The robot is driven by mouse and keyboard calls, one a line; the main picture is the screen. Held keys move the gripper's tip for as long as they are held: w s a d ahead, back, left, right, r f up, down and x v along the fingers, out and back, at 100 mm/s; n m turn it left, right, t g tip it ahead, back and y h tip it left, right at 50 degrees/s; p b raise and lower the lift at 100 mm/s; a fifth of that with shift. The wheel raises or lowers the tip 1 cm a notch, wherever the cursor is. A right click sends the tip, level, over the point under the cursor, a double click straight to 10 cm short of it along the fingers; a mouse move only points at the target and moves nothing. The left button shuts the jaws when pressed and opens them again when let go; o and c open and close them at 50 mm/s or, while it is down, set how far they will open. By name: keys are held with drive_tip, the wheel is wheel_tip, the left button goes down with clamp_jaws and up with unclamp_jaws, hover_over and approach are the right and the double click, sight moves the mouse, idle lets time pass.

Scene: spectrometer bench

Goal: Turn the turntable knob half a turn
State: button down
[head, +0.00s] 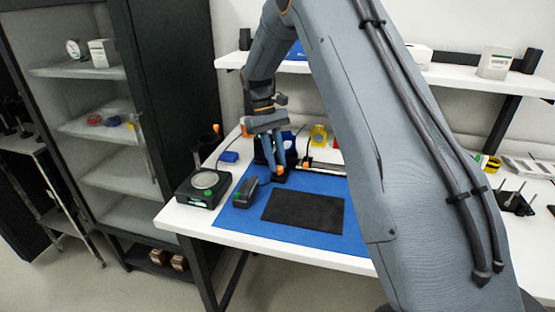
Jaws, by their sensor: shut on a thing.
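My gripper (279,168) reaches down at the back left of the blue mat, its fingers pointing at the bench. The fingers are closed around a small orange knob (281,171), which looks like the turntable knob. The knob sits low on a dark device (287,157) that stands behind and around the fingers. My gripper hides much of this device, and the knob's turn angle is too small to read.
A blue mat (232,220) with a black pad (303,213) lies on the white bench. A dark box with a round plate (205,185) and a small dark block (245,191) stand left. Yellow items (319,135) stand behind. My arm hides the bench's middle right.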

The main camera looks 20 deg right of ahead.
drive_tip(key=n, duration=0.2)
drive_tip(key=n+t+h+p, duration=0.1)
drive_tip(key=n, duration=0.1)
drive_tip(key=n+h, duration=0.1)
drive_tip(key=n, duration=0.1)
drive_tip(key=shift+s+a+r+t+p, duration=0.1)
drive_tip(key=shift+s+a+t+p, duration=0.2)
drive_tip(key=shift+a, duration=0.05)
drive_tip(key=n, duration=0.2)
drive_tip(key=n+t+p, duration=0.1)
drive_tip(key=n, duration=0.1)
drive_tip(key=shift+s+a+n+h, duration=0.1)
drive_tip(key=shift+s+n+h, duration=0.05)
drive_tip(key=shift+n+h, duration=0.15)
drive_tip(key=shift+t, duration=0.3)
drive_tip(key=c, duration=1.6)
unclamp_jaws()
drive_tip(key=shift+b+v, duration=0.95)
drive_tip(key=shift+v, duration=2.85)
drive_tip(key=shift+a, duration=0.1)
